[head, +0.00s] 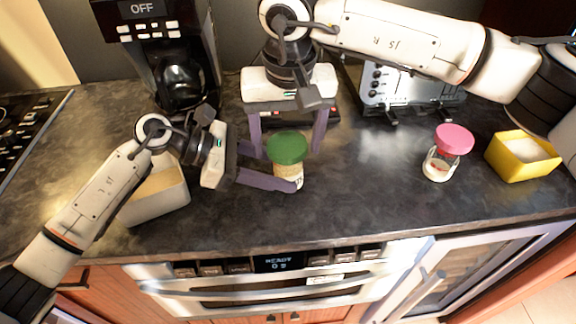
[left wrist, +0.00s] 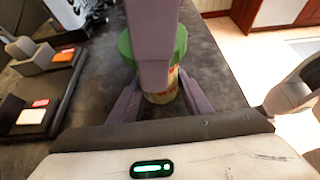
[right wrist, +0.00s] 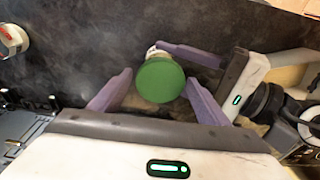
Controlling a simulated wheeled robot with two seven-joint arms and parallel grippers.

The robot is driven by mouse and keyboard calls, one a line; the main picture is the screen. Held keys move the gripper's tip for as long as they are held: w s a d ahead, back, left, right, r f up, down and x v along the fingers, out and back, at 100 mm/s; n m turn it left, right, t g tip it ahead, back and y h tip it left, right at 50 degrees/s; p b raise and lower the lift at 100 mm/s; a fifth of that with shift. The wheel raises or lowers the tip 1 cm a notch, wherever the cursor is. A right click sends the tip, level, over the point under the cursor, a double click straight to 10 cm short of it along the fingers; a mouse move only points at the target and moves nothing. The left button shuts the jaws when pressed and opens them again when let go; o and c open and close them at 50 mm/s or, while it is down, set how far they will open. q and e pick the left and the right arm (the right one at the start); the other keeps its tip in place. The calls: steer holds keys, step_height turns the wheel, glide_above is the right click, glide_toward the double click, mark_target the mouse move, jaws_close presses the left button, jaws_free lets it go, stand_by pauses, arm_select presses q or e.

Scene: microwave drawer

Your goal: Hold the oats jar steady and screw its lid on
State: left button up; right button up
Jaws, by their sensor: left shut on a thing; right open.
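The oats jar (head: 290,180) stands on the dark counter with the green lid (head: 286,147) on its top; whether the lid is threaded I cannot tell. My left gripper (head: 272,170) is shut on the jar's body from the left, below the lid; the jar also shows in the left wrist view (left wrist: 160,97). My right gripper (head: 286,150) is above and behind, fingers pointing down, open with one finger on each side of the lid. In the right wrist view the lid (right wrist: 160,80) lies between the open fingers, apart from both.
A small jar with a pink lid (head: 453,139) and a yellow container (head: 522,156) stand at the right. A pale box (head: 158,196) is under my left arm. A coffee maker (head: 178,60) and a toaster (head: 385,95) are at the back. The front-right counter is clear.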

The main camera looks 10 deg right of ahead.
steer(key=n, duration=0.4)
steer(key=shift+n+y, duration=0.3)
steer(key=shift+y, duration=0.1)
steer(key=n, duration=0.4)
steer(key=shift+n+g, duration=0.3)
steer(key=shift+c, duration=0.3)
steer(key=c, duration=1)
steer(key=m, duration=0.6)
steer(key=shift+m, duration=0.3)
steer(key=m+h, duration=0.1)
steer(key=m, duration=0.4)
steer(key=shift+m, duration=0.4)
steer(key=m+h, duration=0.1)
steer(key=m, duration=0.4)
steer(key=shift+m, duration=0.4)
steer(key=m, duration=0.6)
steer(key=shift+d+f+g+h, duration=0.1)
steer(key=shift+d+g+h, duration=0.05)
steer(key=shift+g+h, duration=0.2)
